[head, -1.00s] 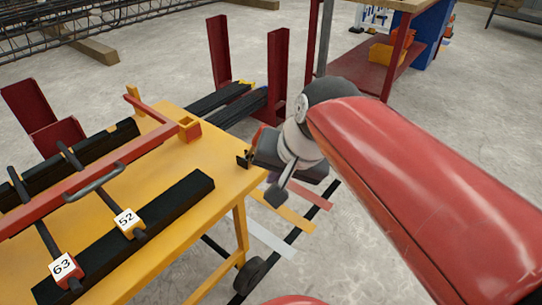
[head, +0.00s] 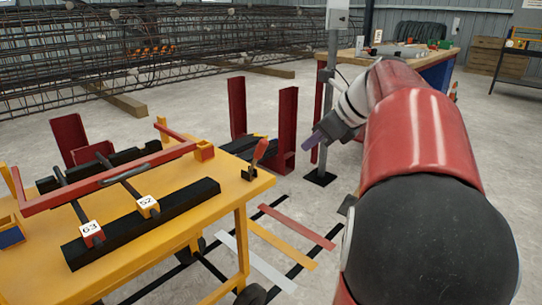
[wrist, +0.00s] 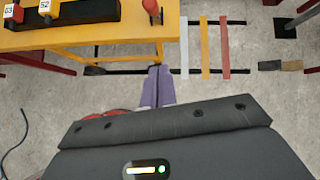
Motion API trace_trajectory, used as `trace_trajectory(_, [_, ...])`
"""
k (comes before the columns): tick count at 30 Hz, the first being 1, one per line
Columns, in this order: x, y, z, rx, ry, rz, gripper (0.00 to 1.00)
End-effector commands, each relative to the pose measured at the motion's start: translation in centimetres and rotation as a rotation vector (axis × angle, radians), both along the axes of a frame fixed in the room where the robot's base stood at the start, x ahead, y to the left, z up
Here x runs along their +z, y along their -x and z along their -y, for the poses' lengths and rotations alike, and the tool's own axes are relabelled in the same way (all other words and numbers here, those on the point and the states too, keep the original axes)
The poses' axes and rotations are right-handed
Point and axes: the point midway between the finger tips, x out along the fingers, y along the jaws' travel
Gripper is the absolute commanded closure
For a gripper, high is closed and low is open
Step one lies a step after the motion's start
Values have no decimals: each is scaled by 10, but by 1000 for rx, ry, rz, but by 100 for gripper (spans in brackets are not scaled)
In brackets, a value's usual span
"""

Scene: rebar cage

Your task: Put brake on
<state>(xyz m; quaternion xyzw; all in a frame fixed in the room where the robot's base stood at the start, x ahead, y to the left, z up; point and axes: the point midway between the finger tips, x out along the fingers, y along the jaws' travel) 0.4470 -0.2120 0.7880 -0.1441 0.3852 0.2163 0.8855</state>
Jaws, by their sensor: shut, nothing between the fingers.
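A small lever with a red grip (head: 261,150) stands on a black bracket at the right corner of the yellow table cart (head: 225,196). Its grip points up, leaning slightly right. In the wrist view the red grip (wrist: 151,8) shows at the top edge, above the cart's edge. I cannot tell whether this lever is the brake. My gripper (head: 312,143) is right of the lever and apart from it, in the air. Its purple fingers (wrist: 158,84) are shut and empty. A black caster wheel (head: 251,294) shows under the cart, partly cut off.
Red posts (head: 288,118) and a grey post (head: 333,95) stand behind. Floor strips (head: 283,245) lie right of the cart. The rebar cage (head: 190,50) is at the back.

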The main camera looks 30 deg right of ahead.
Motion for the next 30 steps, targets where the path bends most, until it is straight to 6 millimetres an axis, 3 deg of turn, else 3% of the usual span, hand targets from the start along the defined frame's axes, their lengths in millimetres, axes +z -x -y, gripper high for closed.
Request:
trace_trajectory(8, [-7, -5, -3, 3, 2, 0, 100])
trace_trajectory(23, [-80, -63, -30, 6, 2, -2, 100])
trace_trajectory(25, [-68, -73, -35, 7, 5, 2, 100])
trace_trajectory(30, [-59, -86, -44, 4, 3, 1, 100])
